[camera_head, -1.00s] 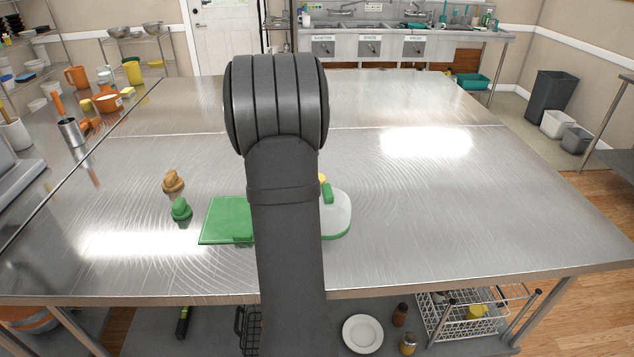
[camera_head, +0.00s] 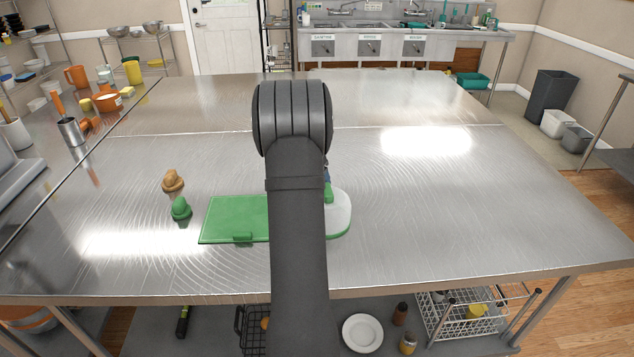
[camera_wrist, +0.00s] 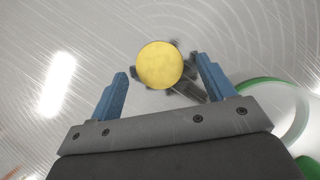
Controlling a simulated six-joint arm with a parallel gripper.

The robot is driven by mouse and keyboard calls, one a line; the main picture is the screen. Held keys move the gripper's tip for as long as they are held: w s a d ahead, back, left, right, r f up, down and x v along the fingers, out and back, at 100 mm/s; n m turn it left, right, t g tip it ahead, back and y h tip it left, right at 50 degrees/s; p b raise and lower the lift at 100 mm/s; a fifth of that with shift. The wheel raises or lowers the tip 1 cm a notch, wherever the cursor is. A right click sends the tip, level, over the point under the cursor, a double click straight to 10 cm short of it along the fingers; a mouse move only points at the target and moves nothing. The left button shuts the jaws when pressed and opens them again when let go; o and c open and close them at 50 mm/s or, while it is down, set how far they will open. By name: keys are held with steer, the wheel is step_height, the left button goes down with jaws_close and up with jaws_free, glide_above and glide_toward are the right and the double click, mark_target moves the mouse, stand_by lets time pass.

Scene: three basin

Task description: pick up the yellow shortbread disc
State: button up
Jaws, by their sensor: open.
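The yellow shortbread disc (camera_wrist: 160,65) shows in the wrist view as a round yellow face over the brushed steel. In the head view my arm hides it. My gripper (camera_wrist: 162,71) is open, with one blue finger on each side of the disc and a gap on both sides. The wrist view does not show clearly how far the fingertips are above the table. In the head view only a bit of blue finger shows beside my arm, just behind the white and green dish.
A green board (camera_head: 228,220) and a white dish with a green rim (camera_head: 342,214) lie on the steel table (camera_head: 450,210). A tan object (camera_head: 172,181) and a green object (camera_head: 181,209) stand to the left. The table's right side is clear.

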steer(key=shift+w+d+f, duration=0.15)
steer(key=shift+f, duration=0.4)
steer(key=c, duration=1.1)
steer(key=shift+o, duration=0.2)
steer(key=shift+r, duration=0.1)
